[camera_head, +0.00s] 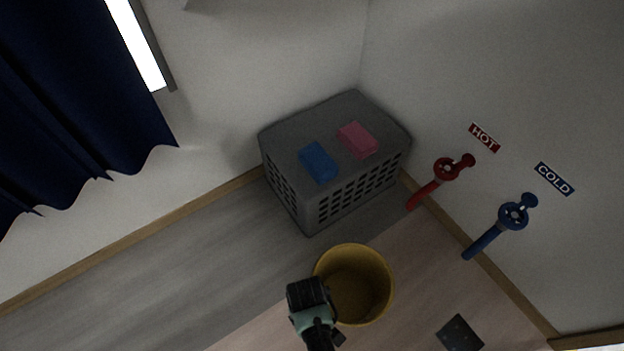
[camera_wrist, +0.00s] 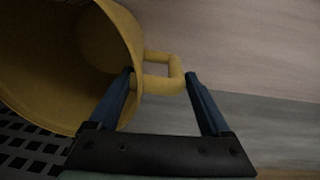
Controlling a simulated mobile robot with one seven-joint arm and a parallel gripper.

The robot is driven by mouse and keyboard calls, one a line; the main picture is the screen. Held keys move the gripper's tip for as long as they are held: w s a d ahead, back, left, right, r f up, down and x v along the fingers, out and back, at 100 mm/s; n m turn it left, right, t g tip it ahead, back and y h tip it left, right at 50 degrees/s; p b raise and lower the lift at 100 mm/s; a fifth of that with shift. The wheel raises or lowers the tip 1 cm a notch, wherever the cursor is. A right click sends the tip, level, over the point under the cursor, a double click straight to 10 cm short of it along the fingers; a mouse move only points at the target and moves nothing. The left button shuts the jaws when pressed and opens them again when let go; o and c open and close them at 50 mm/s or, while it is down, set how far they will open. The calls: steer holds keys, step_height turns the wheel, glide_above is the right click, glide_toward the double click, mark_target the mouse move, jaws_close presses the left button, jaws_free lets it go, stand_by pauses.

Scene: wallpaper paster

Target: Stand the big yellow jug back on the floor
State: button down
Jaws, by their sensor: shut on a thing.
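The big yellow jug (camera_head: 372,262) is at the lower middle of the head view, its open mouth facing the camera. In the wrist view the jug (camera_wrist: 110,45) fills the upper left, with its rim and hollow inside showing. Its looped handle (camera_wrist: 176,72) sticks out to the right, between the two blue fingers. My gripper (camera_wrist: 160,75) is shut on the jug at this handle. In the head view my gripper (camera_head: 312,295) covers the jug's left side. The jug's base is hidden, and I cannot tell whether it touches the floor.
A grey basket (camera_head: 345,200) stands in the corner behind the jug, with a blue block (camera_head: 319,162) and a pink block (camera_head: 358,140) on top. Red (camera_head: 440,178) and blue (camera_head: 500,227) levers stick out from the right wall. Floor (camera_head: 150,285) to the left is clear.

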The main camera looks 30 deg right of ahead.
steer(key=shift+f+b, duration=0.3)
steer(key=shift+f, duration=0.65)
steer(key=shift+f, duration=0.15)
jaws_free()
steer(key=r+p, duration=0.2)
steer(key=r, duration=0.2)
steer(key=r+p, duration=0.3)
steer(key=r, duration=0.1)
steer(key=r+p, duration=0.3)
steer(key=r, duration=0.1)
steer(key=shift+s+a+r, duration=0.1)
steer(key=shift+a+r, duration=0.1)
steer(key=shift+a, duration=0.1)
